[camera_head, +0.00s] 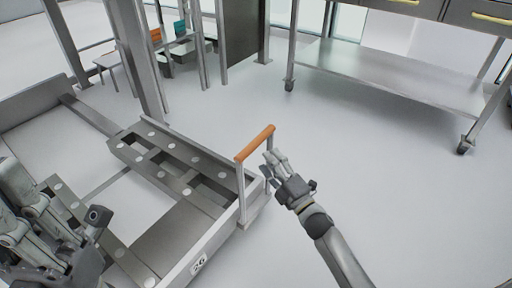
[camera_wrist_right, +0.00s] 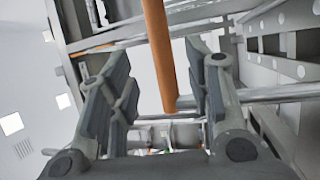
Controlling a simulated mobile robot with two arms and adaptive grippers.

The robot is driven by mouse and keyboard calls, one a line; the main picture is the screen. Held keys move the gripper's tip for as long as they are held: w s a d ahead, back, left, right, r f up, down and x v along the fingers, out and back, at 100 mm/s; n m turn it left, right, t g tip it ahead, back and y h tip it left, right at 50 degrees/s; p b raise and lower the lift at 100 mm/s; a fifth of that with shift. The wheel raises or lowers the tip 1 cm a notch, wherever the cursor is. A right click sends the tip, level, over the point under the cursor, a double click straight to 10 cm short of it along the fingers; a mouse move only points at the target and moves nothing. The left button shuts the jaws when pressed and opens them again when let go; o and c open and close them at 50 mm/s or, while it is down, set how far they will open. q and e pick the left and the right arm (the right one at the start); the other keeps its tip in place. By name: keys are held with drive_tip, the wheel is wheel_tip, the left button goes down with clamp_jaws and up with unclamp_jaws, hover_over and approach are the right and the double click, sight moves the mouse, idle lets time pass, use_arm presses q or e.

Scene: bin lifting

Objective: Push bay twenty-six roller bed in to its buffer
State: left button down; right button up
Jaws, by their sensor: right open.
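The bay twenty-six roller bed (camera_head: 208,240) is a grey metal frame with pale round rollers, at the lower left of the head view. Its front edge bears a "26" label (camera_head: 198,264). An orange handle bar (camera_head: 255,143) stands on posts at its right end. My right gripper (camera_head: 271,164) is open beside the handle. In the right wrist view, the handle bar (camera_wrist_right: 158,45) runs between the open fingers of the right gripper (camera_wrist_right: 157,65), with gaps on both sides. My left arm's gripper (camera_head: 40,205) is at the left edge, its fingers unclear.
A wheeled steel table (camera_head: 385,75) with yellow-handled drawers (camera_head: 490,18) stands at the back right. A grey upright post (camera_head: 135,60) rises behind the bed. A small stand with orange and green items (camera_head: 180,30) is farther back. The floor right of the bed is clear.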

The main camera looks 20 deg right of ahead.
sight(256, 143)
drive_tip(key=b+x, duration=0.2)
drive_tip(key=x, duration=0.7)
drive_tip(key=shift+f, duration=0.1)
clamp_jaws()
